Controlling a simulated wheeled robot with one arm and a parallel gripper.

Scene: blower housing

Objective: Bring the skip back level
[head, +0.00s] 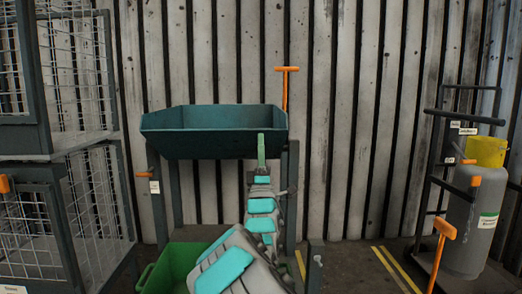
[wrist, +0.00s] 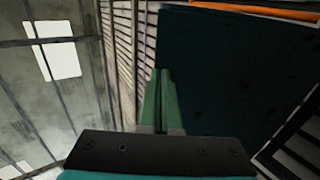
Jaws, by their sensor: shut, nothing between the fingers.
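The dark teal skip (head: 205,133) sits in a grey frame against the corrugated wall in the head view. Its rim and bottom edge look about level there. Its dark wall (wrist: 235,80) fills the right of the wrist view. My gripper (head: 261,140) has its green fingers pointing up in front of the skip's right end. The fingers also show in the wrist view (wrist: 162,90), closed together and empty beside the skip wall. I cannot tell whether they touch it. An orange T-handle (head: 286,70) stands upright at the skip's right rear.
A green bin (head: 160,275) stands below the skip, partly behind my arm. Wire cages (head: 85,75) are stacked at the left. A trolley with a grey gas cylinder (head: 470,230) stands at the right. Floor with yellow lines (head: 390,270) is clear between frame and trolley.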

